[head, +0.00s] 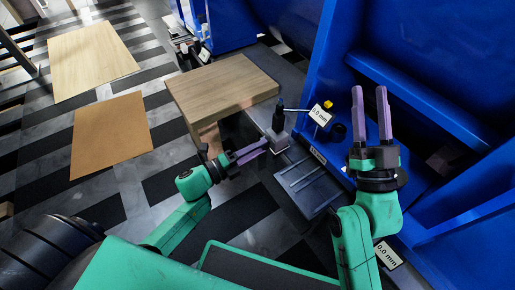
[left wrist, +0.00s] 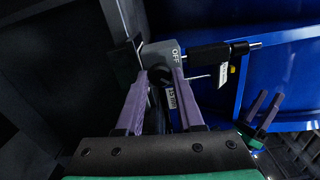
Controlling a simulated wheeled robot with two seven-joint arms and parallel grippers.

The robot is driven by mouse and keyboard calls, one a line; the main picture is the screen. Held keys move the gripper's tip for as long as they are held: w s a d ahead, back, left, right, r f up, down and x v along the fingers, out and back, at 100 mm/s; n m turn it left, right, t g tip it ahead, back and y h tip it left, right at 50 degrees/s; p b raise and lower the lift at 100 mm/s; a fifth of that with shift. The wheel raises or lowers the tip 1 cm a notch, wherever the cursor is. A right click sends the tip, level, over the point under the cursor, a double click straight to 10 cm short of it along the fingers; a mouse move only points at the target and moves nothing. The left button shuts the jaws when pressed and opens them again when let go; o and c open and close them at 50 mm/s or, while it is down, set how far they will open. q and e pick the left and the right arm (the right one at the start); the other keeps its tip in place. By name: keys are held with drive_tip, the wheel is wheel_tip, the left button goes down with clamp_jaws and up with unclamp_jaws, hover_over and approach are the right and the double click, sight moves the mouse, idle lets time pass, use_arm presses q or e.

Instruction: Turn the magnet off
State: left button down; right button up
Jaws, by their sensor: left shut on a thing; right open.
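The magnetic base (head: 277,141) is a grey block at the edge of the dark bench, beside the blue machine. In the left wrist view the grey block (left wrist: 158,49) shows an "OFF" mark near its top right. A dark round knob (left wrist: 160,75) is on its face, between the purple fingers. My left gripper (head: 266,146) is shut on this knob, also seen in the left wrist view (left wrist: 162,72); its fingers partly hide the block. The knob's exact pointing is too dark to tell. My right gripper (head: 370,90) is open and empty, fingers up, in front of the blue machine.
A white "0.0 mm" readout (head: 321,114) is beside the base's dark post (head: 279,113). A wooden-topped table (head: 222,86) stands to the left. A dark grooved plate (head: 308,185) lies below the base. Open floor (head: 110,195) spreads at left.

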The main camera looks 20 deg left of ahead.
drive_tip(key=shift+s+d+r+t, duration=0.1)
drive_tip(key=shift+r+t, duration=0.2)
drive_tip(key=shift+r, duration=0.35)
use_arm(q)
drive_tip(key=c, duration=0.5)
unclamp_jaws()
use_arm(e)
drive_tip(key=shift+f, duration=0.15)
